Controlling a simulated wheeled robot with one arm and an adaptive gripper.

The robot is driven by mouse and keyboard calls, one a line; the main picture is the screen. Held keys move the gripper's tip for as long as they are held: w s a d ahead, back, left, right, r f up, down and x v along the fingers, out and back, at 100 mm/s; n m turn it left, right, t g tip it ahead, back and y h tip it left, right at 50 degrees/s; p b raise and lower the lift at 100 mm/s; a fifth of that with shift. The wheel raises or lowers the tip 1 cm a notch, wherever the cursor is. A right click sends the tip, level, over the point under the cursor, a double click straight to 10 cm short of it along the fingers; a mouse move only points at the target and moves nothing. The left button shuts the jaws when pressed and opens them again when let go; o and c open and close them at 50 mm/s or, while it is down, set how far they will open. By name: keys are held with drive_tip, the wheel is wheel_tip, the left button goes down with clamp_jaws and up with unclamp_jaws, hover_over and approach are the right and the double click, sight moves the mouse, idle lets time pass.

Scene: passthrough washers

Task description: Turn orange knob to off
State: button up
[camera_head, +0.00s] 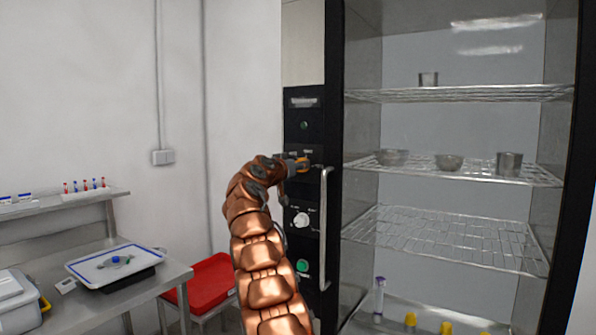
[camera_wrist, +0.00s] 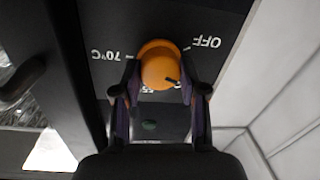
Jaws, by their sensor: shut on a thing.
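The orange knob (camera_wrist: 160,66) sits on the black control panel (camera_wrist: 210,20) in the wrist view, with a dark pointer mark on its lower right. An "OFF" label (camera_wrist: 206,41) is at its upper right and a "70°C" label (camera_wrist: 106,55) at its left. My gripper (camera_wrist: 160,85) is shut on the knob, one finger on each side. In the head view my gripper (camera_head: 292,167) reaches the panel, and a bit of the orange knob (camera_head: 302,163) shows at its tip. Part of the lettering below the knob is hidden by the fingers.
A vertical door handle (camera_head: 324,230) stands just right of the knob. A white knob (camera_head: 301,220) and a green button (camera_head: 302,265) are lower on the panel. The glass-fronted cabinet holds wire shelves (camera_head: 450,237) with metal bowls. A steel table (camera_head: 150,285) and red tray (camera_head: 205,282) are left.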

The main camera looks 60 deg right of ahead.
drive_tip(key=n+p, duration=0.2)
drive_tip(key=n, duration=0.3)
drive_tip(key=n+p, duration=0.2)
drive_tip(key=n, duration=0.2)
drive_tip(key=shift+w+r+n+g+y, duration=0.2)
drive_tip(key=shift+n+g+y, duration=0.1)
drive_tip(key=shift+n, duration=0.1)
idle(0.4)
drive_tip(key=o, duration=1.2)
drive_tip(key=shift+f, duration=0.15)
drive_tip(key=shift+c, duration=0.2)
drive_tip(key=shift+a, duration=0.1)
